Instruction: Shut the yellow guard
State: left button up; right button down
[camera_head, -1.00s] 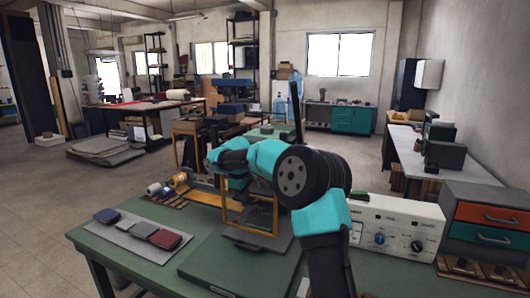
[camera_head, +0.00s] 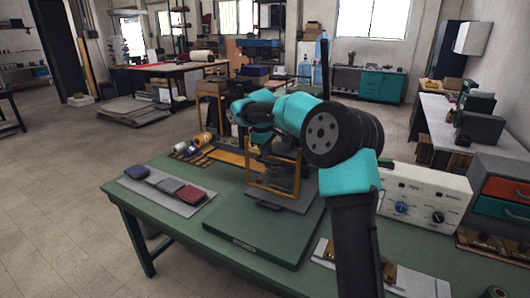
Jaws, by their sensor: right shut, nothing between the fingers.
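The yellow guard (camera_head: 275,187) is a thin upright yellow frame on the front of a dark machine, behind the green plate on the green bench. The machine's upper part is hidden behind my right arm, so how far the guard stands open cannot be told. My right arm rises from the bottom and reaches left over the machine. My right gripper (camera_head: 264,141) is above the guard at its far side, shut and empty. Its fingers are small and blend with the dark machine; contact with the guard cannot be told. My left gripper is not in view.
A flat green plate (camera_head: 262,237) lies before the machine. A grey mat (camera_head: 190,207) with several coloured pads is at left. Spools (camera_head: 201,140) stand behind it. A white control box (camera_head: 422,205) with knobs and a drawer unit (camera_head: 507,190) stand at right.

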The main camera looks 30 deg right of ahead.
notch_tip(320, 180, up, 11)
jog(key=s+a, duration=0.1)
jog(key=shift+a+f, duration=0.2)
jog(key=shift+a, duration=0.1)
